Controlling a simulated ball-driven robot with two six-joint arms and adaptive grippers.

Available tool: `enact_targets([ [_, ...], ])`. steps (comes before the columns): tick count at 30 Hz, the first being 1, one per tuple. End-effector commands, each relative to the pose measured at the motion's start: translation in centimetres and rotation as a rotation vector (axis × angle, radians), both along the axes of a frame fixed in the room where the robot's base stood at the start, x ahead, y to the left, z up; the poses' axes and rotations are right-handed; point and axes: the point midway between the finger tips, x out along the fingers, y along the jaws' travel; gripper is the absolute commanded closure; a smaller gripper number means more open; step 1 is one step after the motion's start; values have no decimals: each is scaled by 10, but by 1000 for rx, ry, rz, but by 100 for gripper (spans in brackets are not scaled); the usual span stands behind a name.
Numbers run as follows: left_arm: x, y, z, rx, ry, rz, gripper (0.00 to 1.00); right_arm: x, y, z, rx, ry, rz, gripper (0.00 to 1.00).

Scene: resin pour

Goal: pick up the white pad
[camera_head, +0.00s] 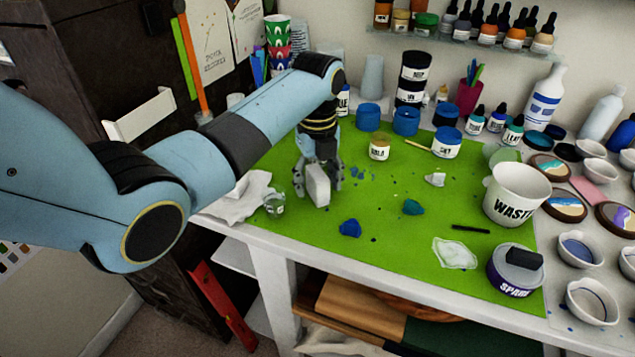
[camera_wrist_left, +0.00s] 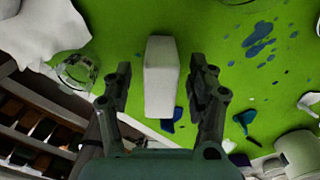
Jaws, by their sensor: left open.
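The white pad (camera_head: 318,186) is a pale block near the left front part of the green mat (camera_head: 390,235). My left gripper (camera_head: 318,178) reaches down over it from above, with its dark fingers apart on either side. In the left wrist view the white pad (camera_wrist_left: 161,75) lies between the two fingers of the left gripper (camera_wrist_left: 160,88), with a green gap showing on each side. The fingers do not visibly touch it. Whether its base rests on the mat is hard to tell. My right gripper is not in view.
A small glass jar (camera_head: 274,203) and a crumpled white cloth (camera_head: 237,198) lie left of the pad. Blue (camera_head: 350,228) and teal (camera_head: 413,207) lumps lie to its right. A waste cup (camera_head: 515,195) and a dark-lidded tin (camera_head: 513,275) stand further right.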

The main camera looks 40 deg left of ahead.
Motion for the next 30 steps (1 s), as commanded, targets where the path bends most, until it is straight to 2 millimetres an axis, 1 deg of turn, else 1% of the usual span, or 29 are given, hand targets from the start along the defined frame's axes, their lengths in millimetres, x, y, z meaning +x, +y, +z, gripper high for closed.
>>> enact_targets([
  [1, 0, 0, -5, 0, 0, 0, 42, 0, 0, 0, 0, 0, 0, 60],
  [3, 0, 0, -7, 0, 0, 0, 42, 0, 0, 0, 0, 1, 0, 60],
  [8, 0, 0, -8, -1, -1, 0, 42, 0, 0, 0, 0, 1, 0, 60],
  [9, 0, 0, -8, -1, -1, 0, 44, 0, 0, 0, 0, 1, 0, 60],
  [18, 0, 0, -8, -1, -1, 0, 83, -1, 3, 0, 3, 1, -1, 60],
  [20, 0, 0, -8, -1, -1, 0, 84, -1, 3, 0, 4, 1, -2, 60],
  [21, 0, 0, -8, -1, -1, 0, 87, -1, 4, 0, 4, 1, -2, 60],
  [27, 0, 0, -7, 0, -1, 0, 87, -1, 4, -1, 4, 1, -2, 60],
  [30, 1, 0, -3, 1, -3, 0, 87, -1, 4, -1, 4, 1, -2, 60],
])
